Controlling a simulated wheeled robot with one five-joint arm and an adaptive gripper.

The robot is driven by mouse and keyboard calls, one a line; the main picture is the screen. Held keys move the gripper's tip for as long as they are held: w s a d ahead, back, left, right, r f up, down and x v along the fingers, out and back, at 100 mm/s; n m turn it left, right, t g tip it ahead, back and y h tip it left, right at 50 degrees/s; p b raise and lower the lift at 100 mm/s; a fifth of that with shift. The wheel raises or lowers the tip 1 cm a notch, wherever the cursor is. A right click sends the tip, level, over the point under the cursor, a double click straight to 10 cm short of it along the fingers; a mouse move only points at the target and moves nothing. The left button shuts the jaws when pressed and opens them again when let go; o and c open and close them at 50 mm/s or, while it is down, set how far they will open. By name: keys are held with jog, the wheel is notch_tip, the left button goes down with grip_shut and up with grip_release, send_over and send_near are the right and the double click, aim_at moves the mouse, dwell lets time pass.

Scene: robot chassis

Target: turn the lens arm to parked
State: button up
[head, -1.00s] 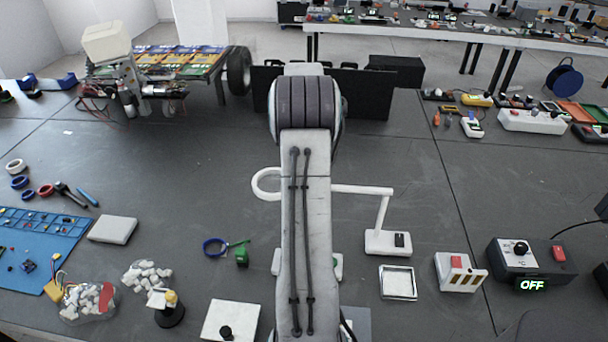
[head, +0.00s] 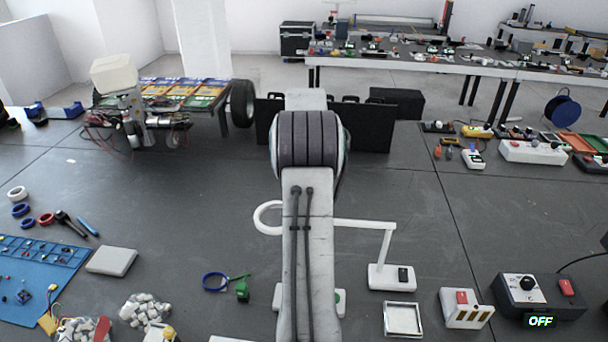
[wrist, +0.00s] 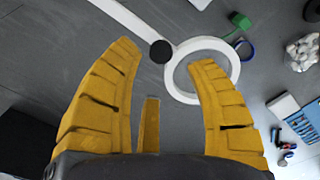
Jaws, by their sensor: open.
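The white lens arm stands on a white base (head: 391,279) with a dark switch. Its post rises to a bar (head: 362,224) that runs left behind my arm to a lens ring (head: 268,218). In the wrist view the ring (wrist: 171,80) lies partly behind my right yellow finger, and a black knob (wrist: 160,52) sits where the bar meets the ring. My gripper (wrist: 165,53) is open, with the knob between its fingertips in the picture. I cannot tell whether it touches anything. In the head view my arm hides the gripper and part of the bar.
A green object (head: 242,290) and blue ring (head: 215,282) lie left of my arm. A white square tray (head: 403,304), a switch box (head: 466,309) and a dark box reading OFF (head: 541,297) stand at right. The table behind the lens arm is mostly clear.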

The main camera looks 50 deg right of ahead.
notch_tip(320, 180, up, 7)
jog(key=shift+r, duration=0.2)
dwell(0.9)
